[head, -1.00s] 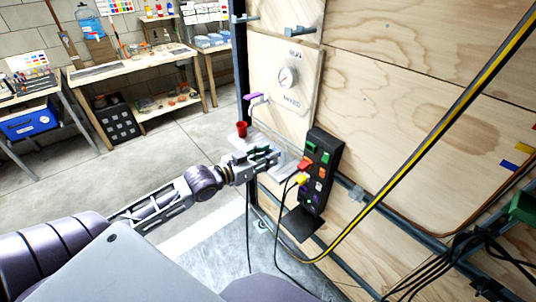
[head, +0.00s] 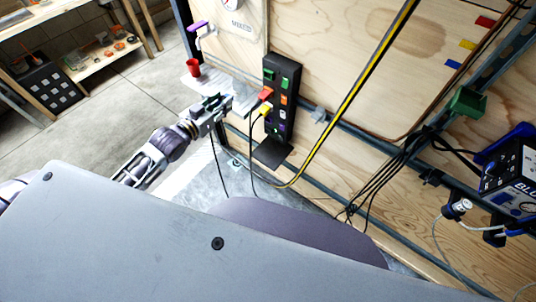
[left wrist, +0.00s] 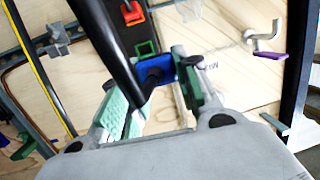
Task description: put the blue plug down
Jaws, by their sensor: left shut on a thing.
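My left gripper (head: 226,103) is shut on the blue plug (left wrist: 157,71), which sits between its green-padded fingers in the left wrist view. A thick black cable crosses in front of the plug there. In the head view the plug is hard to make out, and a thin black cable hangs below the gripper. The gripper is over or beside the small pale shelf (head: 202,84), left of the black power strip (head: 283,76); I cannot tell whether the plug touches anything. My right gripper is not in view.
A red plug (head: 265,94) and a yellow plug (head: 265,111) are in the strip. A red cup (head: 193,67) stands on the shelf. A purple-handled tap (head: 198,25) is above it. A yellow-black hose (head: 356,98) crosses the plywood wall. A blue device (head: 512,175) is at right.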

